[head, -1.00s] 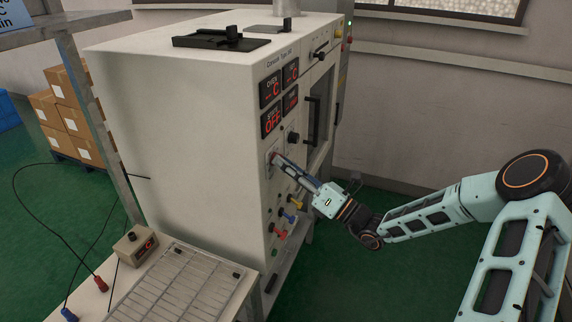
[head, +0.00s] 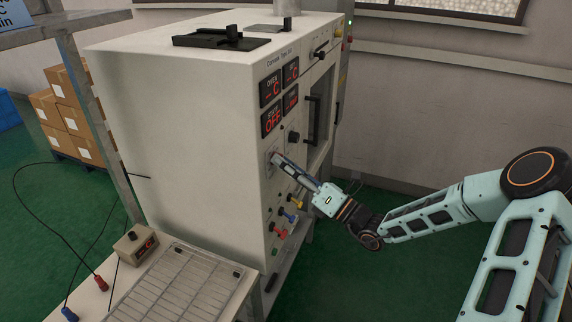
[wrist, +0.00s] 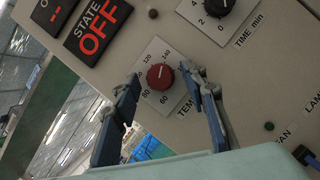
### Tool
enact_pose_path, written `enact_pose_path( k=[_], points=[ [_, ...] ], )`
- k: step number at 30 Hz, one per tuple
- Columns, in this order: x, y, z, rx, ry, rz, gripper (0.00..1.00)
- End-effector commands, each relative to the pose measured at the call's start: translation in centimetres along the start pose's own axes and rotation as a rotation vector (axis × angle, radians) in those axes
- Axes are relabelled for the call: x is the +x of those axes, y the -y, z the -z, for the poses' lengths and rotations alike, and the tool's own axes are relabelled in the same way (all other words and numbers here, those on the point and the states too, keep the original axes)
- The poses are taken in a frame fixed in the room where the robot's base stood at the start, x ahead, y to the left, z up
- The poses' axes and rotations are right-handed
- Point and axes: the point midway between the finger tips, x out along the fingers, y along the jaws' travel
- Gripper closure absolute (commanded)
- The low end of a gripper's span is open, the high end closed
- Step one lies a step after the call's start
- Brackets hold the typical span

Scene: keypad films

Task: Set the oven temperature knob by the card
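The red temperature knob (wrist: 160,76) sits on a pale dial plate (wrist: 150,54) with printed numbers, 60 to 140 legible in part. Its white mark points up in the wrist view, roughly toward 140. My gripper (wrist: 161,77) is open, one blue-grey fingertip on each side of the knob, with small gaps showing. In the head view my gripper (head: 276,158) is at the oven (head: 180,130) front and hides the knob. The blue card (head: 12,12) is at the top left of the head view, cut off; only parts of words show.
The black time knob (wrist: 222,6) is above right of the red one. The STATE display (wrist: 96,36) reads OFF. A table with a wire rack (head: 180,290) and small box (head: 134,245) stands at front left.

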Motion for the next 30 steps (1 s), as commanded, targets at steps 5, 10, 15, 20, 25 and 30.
enact_pose_path(
  k=[5,10,15,20,25,30],
  points=[
    [0.0,0.0,-0.1,-0.001,0.001,-0.001,0.61],
    [-1.1,0.1,-0.1,0.000,0.002,0.002,0.61],
    [-4.2,0.1,-0.1,0.000,0.002,0.004,0.61],
    [-7.7,0.0,-0.1,0.000,0.003,0.002,0.61],
    [-10.5,0.0,-0.1,-0.001,0.002,0.002,0.61],
    [-11.8,0.0,0.0,0.000,0.001,-0.001,0.61]
  ],
)
